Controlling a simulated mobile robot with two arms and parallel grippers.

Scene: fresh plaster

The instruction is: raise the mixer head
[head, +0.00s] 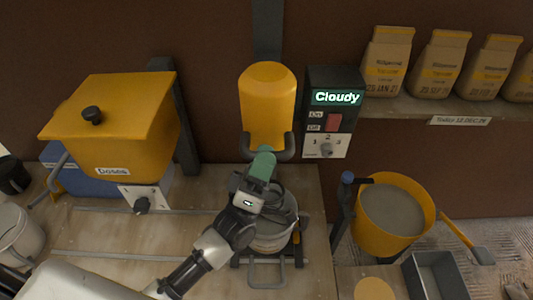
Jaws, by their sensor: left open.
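The mixer head (267,95) is a yellow rounded housing on a dark vertical column at the back of the bench. A dark handle (287,147) curves round its lower front. A grey bucket (272,240) stands below it in a dark frame; my arm and gripper hide part of it and any whisk or paddle. My left gripper (262,163), with green fingers, is open in front of the handle's middle, overlapping it in the picture. I cannot tell whether it touches the handle. My right gripper is not in view.
A control box (340,88) reading "Cloudy", with a red switch and dial, is right of the mixer. A yellow hopper (115,125) labelled "Doses" stands left. A yellow tub (393,217) of grey material is at right. Bags (387,62) line a shelf (411,105).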

